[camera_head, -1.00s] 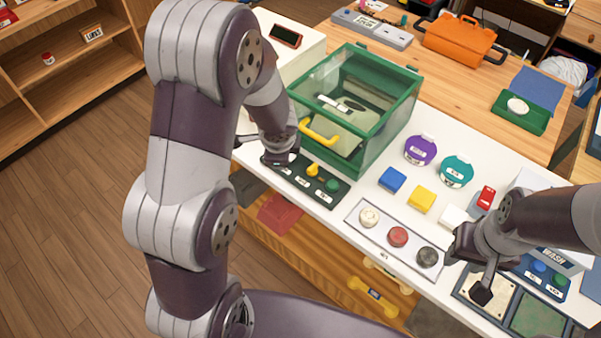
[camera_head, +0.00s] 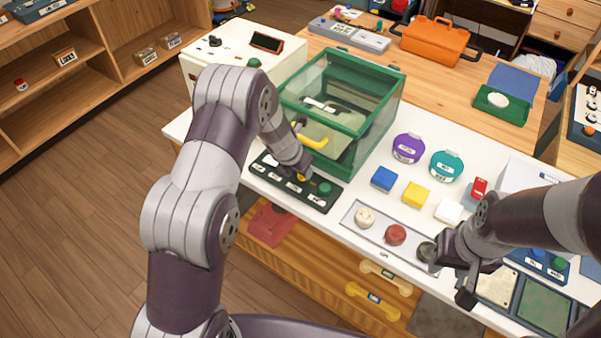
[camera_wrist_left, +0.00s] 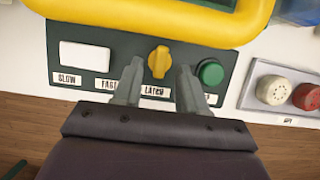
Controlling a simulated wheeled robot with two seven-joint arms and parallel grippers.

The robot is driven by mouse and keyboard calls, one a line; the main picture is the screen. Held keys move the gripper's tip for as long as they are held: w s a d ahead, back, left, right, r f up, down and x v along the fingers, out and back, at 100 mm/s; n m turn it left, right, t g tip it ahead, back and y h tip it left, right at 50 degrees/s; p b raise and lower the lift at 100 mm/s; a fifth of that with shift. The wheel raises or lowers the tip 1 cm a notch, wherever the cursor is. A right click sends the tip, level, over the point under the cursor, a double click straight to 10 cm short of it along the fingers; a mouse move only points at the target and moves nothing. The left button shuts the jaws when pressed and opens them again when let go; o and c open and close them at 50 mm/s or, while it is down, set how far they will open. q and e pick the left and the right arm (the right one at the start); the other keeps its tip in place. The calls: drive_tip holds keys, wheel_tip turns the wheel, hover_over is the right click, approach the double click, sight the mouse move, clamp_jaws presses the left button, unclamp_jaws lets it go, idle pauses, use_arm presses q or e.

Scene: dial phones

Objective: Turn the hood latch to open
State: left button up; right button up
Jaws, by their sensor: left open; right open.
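The hood latch is a yellow knob (camera_wrist_left: 159,62) on a dark green panel (camera_wrist_left: 230,62), above a label reading LATCH. In the left wrist view my left gripper (camera_wrist_left: 158,78) is open, with one finger on each side of the knob; I cannot tell whether they touch it. In the head view the knob (camera_head: 301,177) is mostly hidden by my left wrist. The green-framed clear hood (camera_head: 341,110) stands behind the panel, with a yellow handle (camera_head: 309,136). My right gripper (camera_head: 468,283) is open and empty, over the front edge at the right.
A green button (camera_wrist_left: 210,72) sits right of the knob, and a white switch (camera_wrist_left: 85,56) left of it. The yellow handle (camera_wrist_left: 150,22) crosses just above the knob. A strip with round knobs (camera_head: 364,217) lies to the right, with coloured blocks (camera_head: 416,194) behind it.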

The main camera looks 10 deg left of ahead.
use_arm(q)
drive_tip(key=shift+x, duration=0.8)
